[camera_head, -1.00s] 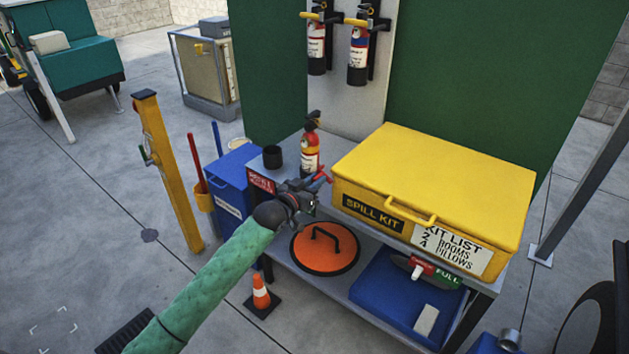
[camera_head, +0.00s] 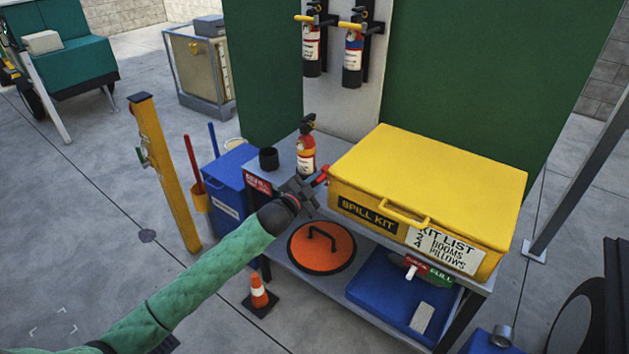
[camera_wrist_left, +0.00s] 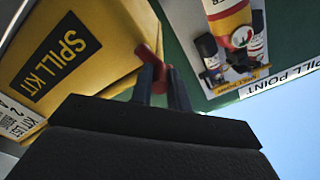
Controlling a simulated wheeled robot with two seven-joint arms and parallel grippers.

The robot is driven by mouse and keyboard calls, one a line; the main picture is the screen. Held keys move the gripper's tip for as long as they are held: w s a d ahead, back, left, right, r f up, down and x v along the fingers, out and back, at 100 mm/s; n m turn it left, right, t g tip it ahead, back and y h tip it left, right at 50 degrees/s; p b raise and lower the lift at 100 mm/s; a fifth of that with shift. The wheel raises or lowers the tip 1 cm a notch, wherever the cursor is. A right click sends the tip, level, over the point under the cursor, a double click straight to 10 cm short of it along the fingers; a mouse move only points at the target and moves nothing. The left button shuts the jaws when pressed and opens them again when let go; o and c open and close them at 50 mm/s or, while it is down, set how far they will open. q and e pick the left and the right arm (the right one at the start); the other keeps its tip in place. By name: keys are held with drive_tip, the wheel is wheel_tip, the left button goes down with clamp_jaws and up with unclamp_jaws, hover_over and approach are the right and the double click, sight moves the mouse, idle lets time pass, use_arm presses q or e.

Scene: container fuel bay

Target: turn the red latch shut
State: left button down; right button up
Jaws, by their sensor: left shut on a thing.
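The red latch (camera_head: 321,174) is at the left end of the yellow spill kit box (camera_head: 425,180), and its red end (camera_wrist_left: 146,54) shows between the fingers in the left wrist view. My left gripper (camera_head: 312,185) is shut on the latch, beside the box's left front corner. The fingers (camera_wrist_left: 160,88) hide part of the latch, so its exact angle is hard to tell. The box lid looks down. My right gripper is not in view.
A fire extinguisher (camera_head: 306,153) and a black cup (camera_head: 268,159) stand on the bench left of the box. An orange lid (camera_head: 334,260) and a blue tray (camera_head: 378,299) are on the lower shelf. A cone (camera_head: 259,294) stands on the floor.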

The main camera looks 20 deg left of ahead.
use_arm(q)
drive_tip(key=shift+d+r+m, duration=0.1)
drive_tip(key=shift+d+m, duration=0.05)
drive_tip(key=shift+m, duration=0.45)
drive_tip(key=shift+s+d+m, duration=0.1)
drive_tip(key=shift+m, duration=0.3)
drive_tip(key=shift+d, duration=0.1)
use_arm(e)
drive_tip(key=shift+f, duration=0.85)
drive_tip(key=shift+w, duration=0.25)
use_arm(q)
drive_tip(key=c, duration=1.3)
unclamp_jaws()
drive_tip(key=shift+c, duration=0.2)
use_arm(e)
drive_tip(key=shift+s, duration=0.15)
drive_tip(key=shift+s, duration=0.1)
use_arm(q)
drive_tip(key=shift+s, duration=0.1)
